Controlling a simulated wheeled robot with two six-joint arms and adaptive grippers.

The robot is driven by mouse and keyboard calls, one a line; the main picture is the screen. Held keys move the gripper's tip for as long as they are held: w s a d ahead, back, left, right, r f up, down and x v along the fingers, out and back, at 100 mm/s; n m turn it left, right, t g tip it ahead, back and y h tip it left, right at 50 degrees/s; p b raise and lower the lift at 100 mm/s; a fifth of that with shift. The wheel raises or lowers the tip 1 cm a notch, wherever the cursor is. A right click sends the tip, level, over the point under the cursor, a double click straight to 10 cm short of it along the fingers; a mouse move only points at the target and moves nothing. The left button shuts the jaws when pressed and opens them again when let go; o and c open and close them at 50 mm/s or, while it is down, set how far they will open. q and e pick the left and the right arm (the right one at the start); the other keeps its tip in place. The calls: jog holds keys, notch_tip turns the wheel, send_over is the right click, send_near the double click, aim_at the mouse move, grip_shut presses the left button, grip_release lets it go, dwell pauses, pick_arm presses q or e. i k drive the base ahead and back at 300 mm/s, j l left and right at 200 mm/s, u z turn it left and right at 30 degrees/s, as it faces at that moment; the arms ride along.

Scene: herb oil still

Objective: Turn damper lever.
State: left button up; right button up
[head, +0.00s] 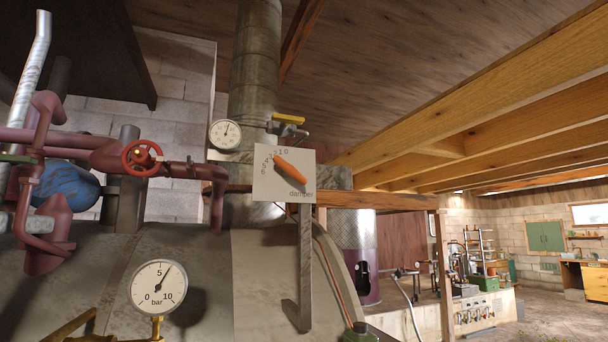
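The damper lever (291,169) is an orange bar on a pale square plate (263,187) marked "damper". It lies tilted, with one end at the upper left near the small scale figures and the other at the lower right. The figures run in an arc from 0 at the top to 6 at the left; I cannot tell exactly which mark it points to. The plate sits on a grey upright post (305,260) in front of the metal flue (254,75). Nothing touches the lever. Neither of my grippers is in view.
A round dial (225,134) and a yellow-handled valve (289,119) are close above the plate. A red handwheel (142,158) on red pipes is to its left. A bar gauge (158,287) stands at the lower left. A workbench area lies farther back at the right.

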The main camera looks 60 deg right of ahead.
aim_at(289, 170)
jog(key=z, duration=1.85)
